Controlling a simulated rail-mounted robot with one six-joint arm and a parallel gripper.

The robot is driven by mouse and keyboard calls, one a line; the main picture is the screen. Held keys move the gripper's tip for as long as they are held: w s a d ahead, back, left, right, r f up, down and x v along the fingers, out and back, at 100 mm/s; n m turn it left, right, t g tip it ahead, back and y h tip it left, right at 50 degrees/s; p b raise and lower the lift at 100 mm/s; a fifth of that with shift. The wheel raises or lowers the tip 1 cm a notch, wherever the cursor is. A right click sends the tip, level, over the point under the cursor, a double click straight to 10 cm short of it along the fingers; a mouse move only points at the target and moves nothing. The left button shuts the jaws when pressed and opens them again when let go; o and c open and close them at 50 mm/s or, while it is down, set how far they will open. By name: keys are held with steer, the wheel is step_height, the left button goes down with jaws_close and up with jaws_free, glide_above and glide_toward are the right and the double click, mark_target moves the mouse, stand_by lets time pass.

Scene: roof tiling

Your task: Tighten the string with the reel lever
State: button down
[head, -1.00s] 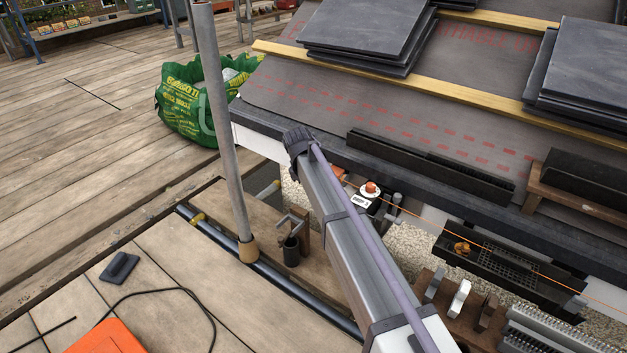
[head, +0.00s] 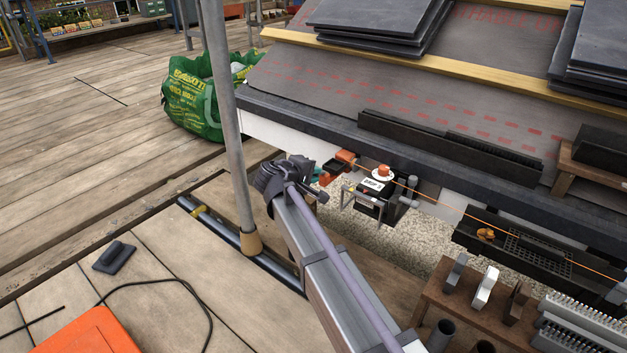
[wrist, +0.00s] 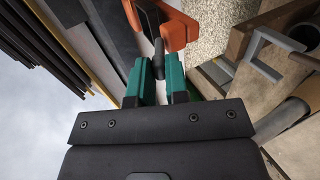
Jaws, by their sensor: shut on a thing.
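The orange string reel (head: 345,158) sits at the eave, and its orange body (wrist: 178,30) fills the top of the wrist view. Its dark lever (wrist: 158,58) stands between the two teal fingers of my gripper (wrist: 158,80). My gripper is shut on the lever. In the head view my gripper (head: 321,176) is small, at the left side of the reel, partly hidden by my wrist. The orange string (head: 460,212) runs straight from the reel side toward the lower right, along the gutter line.
A black box with a white-and-orange top (head: 380,180) stands right of the reel. A scaffold pole (head: 226,130) rises left of my arm. A wooden bench with brackets (head: 470,305) is at lower right. Slate stacks (head: 375,30) lie on the roof.

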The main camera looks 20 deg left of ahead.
steer(key=shift+f+t+b, duration=0.15)
steer(key=shift+t+b, duration=0.15)
steer(key=c, duration=1.1)
jaws_free()
steer(key=shift+s, duration=0.1)
steer(key=p+v, duration=0.4)
steer(key=v, duration=0.6)
steer(key=shift+s+a, duration=0.15)
steer(key=shift+s, duration=0.15)
